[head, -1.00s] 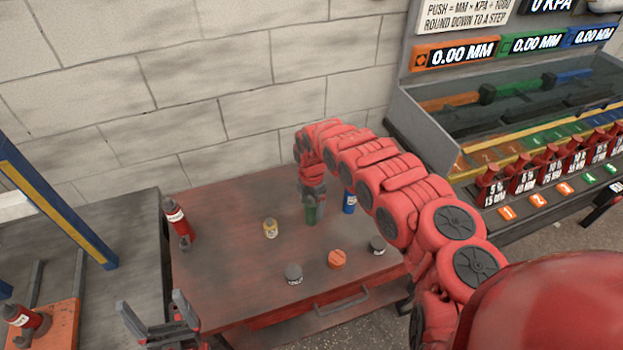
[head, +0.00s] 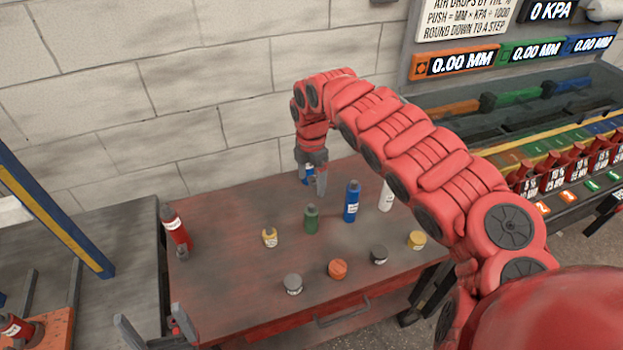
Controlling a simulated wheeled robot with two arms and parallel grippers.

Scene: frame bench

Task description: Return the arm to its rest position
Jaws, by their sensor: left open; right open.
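My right arm reaches in from the right over the red table. My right gripper (head: 313,172) is open, pointing down above the back of the table, with a blue object (head: 307,175) partly hidden behind its fingers. I cannot tell whether they touch. My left gripper (head: 148,330) is open and empty at the bottom left, near the table's front left corner. A green bottle (head: 311,220) stands upright on the table, in front of and below the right gripper and apart from it. A blue bottle (head: 351,202) stands to its right.
The red table (head: 225,290) also holds a yellow jar (head: 270,237), a red bottle (head: 176,228), a white bottle (head: 386,196), a grey jar (head: 293,284), an orange jar (head: 338,269), a dark jar (head: 379,255) and a yellow-lidded jar (head: 416,240). A wall stands behind; a display bench is right.

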